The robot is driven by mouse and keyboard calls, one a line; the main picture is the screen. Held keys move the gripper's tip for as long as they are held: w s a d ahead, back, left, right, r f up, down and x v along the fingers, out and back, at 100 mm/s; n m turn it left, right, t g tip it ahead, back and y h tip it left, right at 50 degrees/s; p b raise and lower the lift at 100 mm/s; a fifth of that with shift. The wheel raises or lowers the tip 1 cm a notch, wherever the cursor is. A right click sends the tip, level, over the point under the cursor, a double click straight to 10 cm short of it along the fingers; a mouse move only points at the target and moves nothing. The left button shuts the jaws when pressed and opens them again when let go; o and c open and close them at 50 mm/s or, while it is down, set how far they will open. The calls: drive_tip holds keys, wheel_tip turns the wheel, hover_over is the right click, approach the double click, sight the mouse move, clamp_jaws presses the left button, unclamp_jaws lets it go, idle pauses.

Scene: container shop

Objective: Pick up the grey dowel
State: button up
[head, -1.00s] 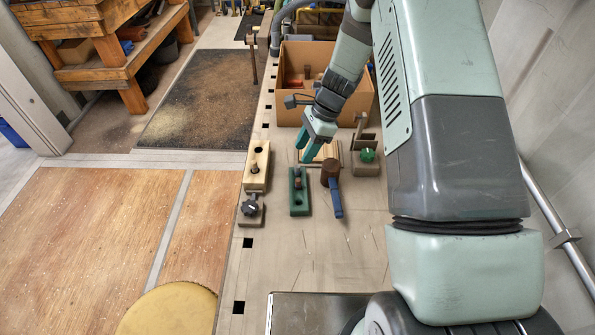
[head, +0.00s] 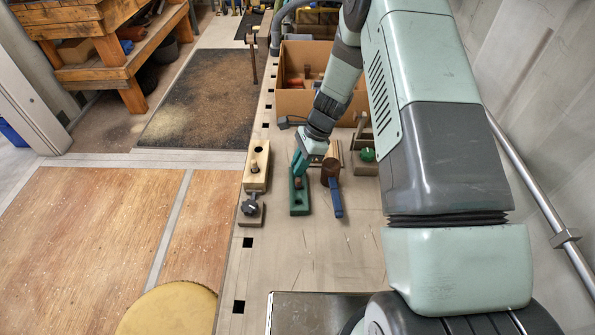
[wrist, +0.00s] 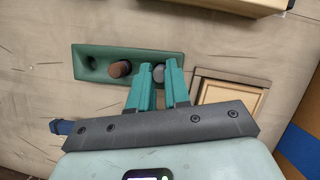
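A green block (head: 300,207) with a row of holes lies on the bench; it also shows in the wrist view (wrist: 92,50). The grey dowel (wrist: 158,74) stands toward the block's right end in the wrist view, partly hidden by my fingers. A brown dowel (wrist: 120,69) stands in the block just left of it, and an empty hole (wrist: 90,63) is farther left. My gripper (wrist: 160,70) is over the block with its teal fingers apart, one on each side of the grey dowel. Contact with the dowel is not clear. In the head view my gripper (head: 299,170) hides the grey dowel.
A mallet (head: 334,195) lies right of the block. A pale wooden block (head: 257,172) and a base with a dark knob (head: 250,208) stand left. A cardboard box (head: 292,103) is behind. A green-knobbed fixture (head: 366,156) stands right.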

clamp_jaws()
drive_tip(key=shift+r, duration=0.1)
wheel_tip(320, 180, up, 9)
drive_tip(key=w+a+r, duration=0.1)
drive_tip(key=w+a, duration=0.6)
drive_tip(key=a, duration=0.5)
drive_tip(key=shift+m, duration=0.4)
drive_tip(key=shift+w+d+f, duration=0.1)
drive_tip(key=shift+f, duration=1.2)
drive_tip(key=shift+w+d+f, duration=0.1)
drive_tip(key=shift+f, duration=1.15)
drive_tip(key=shift+s+f, duration=0.1)
drive_tip(key=shift+f, duration=1.15)
